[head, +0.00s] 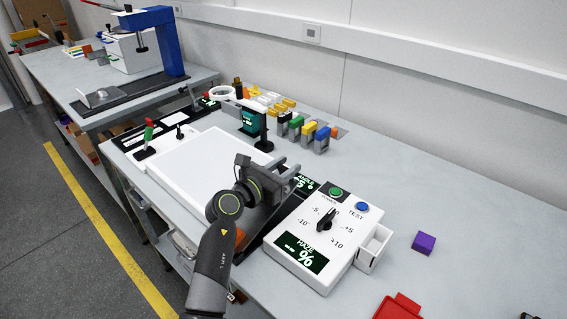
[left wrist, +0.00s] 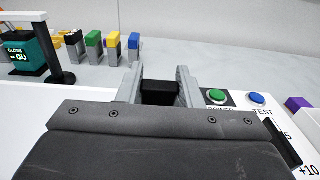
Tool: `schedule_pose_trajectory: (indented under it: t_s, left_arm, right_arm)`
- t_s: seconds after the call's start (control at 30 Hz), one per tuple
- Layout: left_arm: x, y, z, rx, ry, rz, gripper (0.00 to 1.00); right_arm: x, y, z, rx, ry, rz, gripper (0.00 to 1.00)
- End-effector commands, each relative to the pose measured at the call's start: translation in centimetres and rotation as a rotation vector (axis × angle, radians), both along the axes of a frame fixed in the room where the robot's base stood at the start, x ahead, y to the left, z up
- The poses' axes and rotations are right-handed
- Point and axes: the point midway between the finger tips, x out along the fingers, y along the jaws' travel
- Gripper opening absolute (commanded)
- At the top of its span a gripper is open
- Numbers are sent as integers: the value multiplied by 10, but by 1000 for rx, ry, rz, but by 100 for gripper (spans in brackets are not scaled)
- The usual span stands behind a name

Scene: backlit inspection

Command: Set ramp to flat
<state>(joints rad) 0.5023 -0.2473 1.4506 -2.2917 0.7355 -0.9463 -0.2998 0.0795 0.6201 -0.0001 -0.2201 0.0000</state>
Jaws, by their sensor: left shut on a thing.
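My left gripper (head: 287,172) is at the far end of the white light panel (head: 185,178), left of the white control box (head: 318,240). In the left wrist view its fingers (left wrist: 160,85) are shut on a small black block, the black handle (left wrist: 160,93). I cannot tell what the handle joins. A dark strip (head: 252,240) beside the box may be the ramp; my arm hides most of it. An angle display (head: 304,182) is partly covered and seems to end in 5°. The box has a black dial (head: 326,219) among marks from -10 to +10. My right gripper is not in view.
A green button (head: 336,191) and blue TEST button (head: 362,207) top the box. A ring-topped stand (head: 264,146) and several coloured blocks are behind. A purple block (head: 424,243) and red tray (head: 398,307) lie right.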

Motion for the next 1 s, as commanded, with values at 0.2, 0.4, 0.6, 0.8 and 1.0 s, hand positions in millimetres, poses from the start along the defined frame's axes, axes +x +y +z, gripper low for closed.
schedule_pose_trajectory:
  t_s: [0.2, 0.4, 0.6, 0.8, 1.0]
  left_arm:
    - [10, -10, -26, 106, 110, -1, 0]
    - [16, -16, -55, 194, 195, 0, 0]
    - [17, -17, -70, 230, 232, 0, 0]
    - [17, -17, -71, 233, 233, 0, 0]
    - [17, -17, -71, 233, 233, 0, 44]
  right_arm:
    - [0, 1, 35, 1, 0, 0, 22]
    - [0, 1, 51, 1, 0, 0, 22]
    - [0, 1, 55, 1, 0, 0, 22]
    - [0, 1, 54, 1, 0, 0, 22]
    - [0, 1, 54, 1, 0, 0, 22]
